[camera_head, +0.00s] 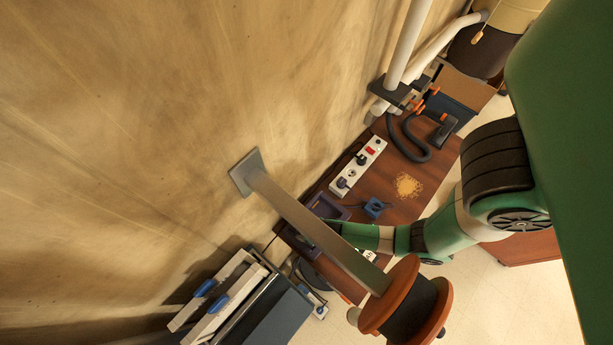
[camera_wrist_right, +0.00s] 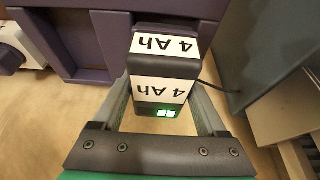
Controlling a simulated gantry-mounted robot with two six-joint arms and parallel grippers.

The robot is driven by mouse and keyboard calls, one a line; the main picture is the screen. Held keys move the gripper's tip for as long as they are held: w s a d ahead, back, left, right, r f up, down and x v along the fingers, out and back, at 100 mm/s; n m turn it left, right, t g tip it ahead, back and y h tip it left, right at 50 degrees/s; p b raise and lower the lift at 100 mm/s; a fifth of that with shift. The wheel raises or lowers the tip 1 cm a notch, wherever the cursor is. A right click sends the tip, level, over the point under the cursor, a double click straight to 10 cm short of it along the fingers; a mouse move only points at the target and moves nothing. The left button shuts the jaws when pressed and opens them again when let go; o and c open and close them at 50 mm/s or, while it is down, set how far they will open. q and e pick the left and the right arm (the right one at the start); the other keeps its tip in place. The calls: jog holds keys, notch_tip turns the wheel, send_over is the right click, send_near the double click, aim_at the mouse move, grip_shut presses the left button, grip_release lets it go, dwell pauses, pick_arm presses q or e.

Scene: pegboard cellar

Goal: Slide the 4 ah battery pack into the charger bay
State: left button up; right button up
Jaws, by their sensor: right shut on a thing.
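The battery pack (camera_wrist_right: 165,68), black with white "4 Ah" labels and lit green lights, sits between the fingers of my right gripper (camera_wrist_right: 163,90) in the right wrist view. The gripper is shut on it. The purple charger (camera_wrist_right: 75,45) lies just beyond the pack. The pack's far end overlaps its purple wall in the picture; I cannot tell how deep it is in the bay. In the head view the purple charger (camera_head: 328,207) is on the bench by the wall, and a metal bar partly hides my right gripper. My left gripper is not in view.
An orange cable reel (camera_head: 440,310) on a metal bar (camera_head: 310,225) stands out from the wall over the bench. A white power strip (camera_head: 350,175), a blue block (camera_head: 374,207), sawdust (camera_head: 408,186) and a black hose (camera_head: 407,150) are on the bench (camera_head: 385,165). A grey cabinet (camera_wrist_right: 265,50) is close on the right.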

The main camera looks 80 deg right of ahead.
jog(key=shift+w+f+b, duration=0.1)
jog(key=shift+f+b, duration=0.2)
jog(key=shift+f, duration=0.05)
dwell(0.6)
jog(key=o, duration=1.2)
notch_tip(320, 180, up, 3)
jog(key=p, duration=0.3)
jog(key=shift+r, duration=0.2)
jog(key=shift+r+p, duration=0.45)
jog(key=shift+r, duration=0.8)
